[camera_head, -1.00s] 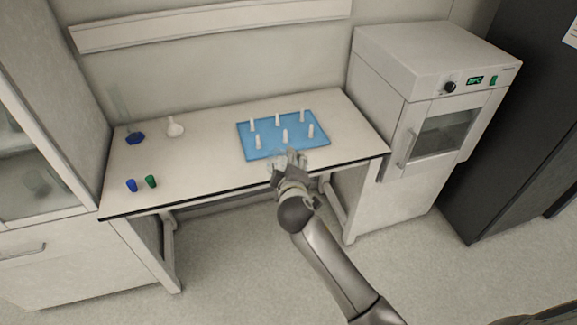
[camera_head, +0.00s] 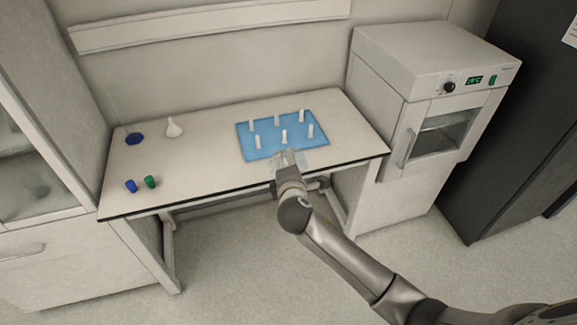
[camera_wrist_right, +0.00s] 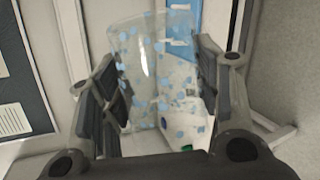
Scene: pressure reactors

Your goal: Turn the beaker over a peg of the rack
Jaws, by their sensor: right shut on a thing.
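The beaker (camera_wrist_right: 145,65) is clear glass with pale blue spots. In the right wrist view it sits between the two dark fingers of my right gripper (camera_wrist_right: 160,95), which is shut on it. In the head view my right gripper (camera_head: 290,160) is at the front edge of the blue rack (camera_head: 246,146), and the beaker shows only faintly there. I cannot tell which way its mouth faces. The rack lies on the table with several upright white pegs (camera_head: 285,136), all bare. My left gripper is not in view.
A blue cap (camera_head: 131,186) and a green cap (camera_head: 151,181) are at the front left. An oven cabinet (camera_head: 430,120) stands right of the table (camera_head: 205,165).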

